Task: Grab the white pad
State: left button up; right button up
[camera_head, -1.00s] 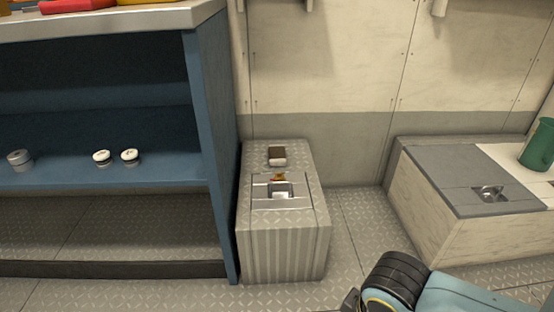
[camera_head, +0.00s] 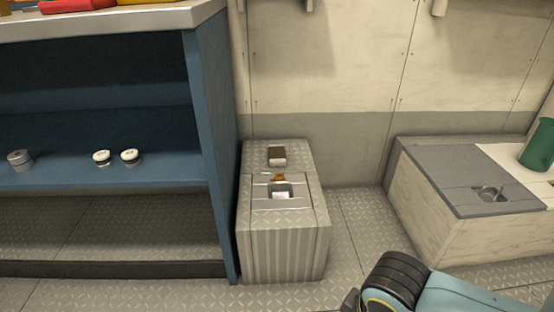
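A small white piece (camera_head: 281,195) lies in the square recess on top of a ribbed metal box (camera_head: 284,246) on the floor. I cannot tell for sure which of the two is the white pad. A small orange-brown thing (camera_head: 279,178) lies between them. Part of my arm, black and teal, shows at the bottom right, well short of the box. Neither gripper's fingers show.
A blue shelf unit (camera_head: 213,140) stands left of the box, with several small round items, including a white-topped one (camera_head: 130,156), on its shelf. A low locker (camera_head: 440,178) with a green cup (camera_head: 539,145) stands to the right. Floor between box and locker is clear.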

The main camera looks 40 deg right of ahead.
aim_at(276, 152)
jog(key=z, duration=1.35)
jog(key=i+u, duration=0.35)
jog(key=i+l+u, duration=0.1)
jog(key=u, duration=0.25)
jog(key=i+l+u, duration=0.15)
jog(key=u, duration=0.2)
jog(key=i, duration=0.1)
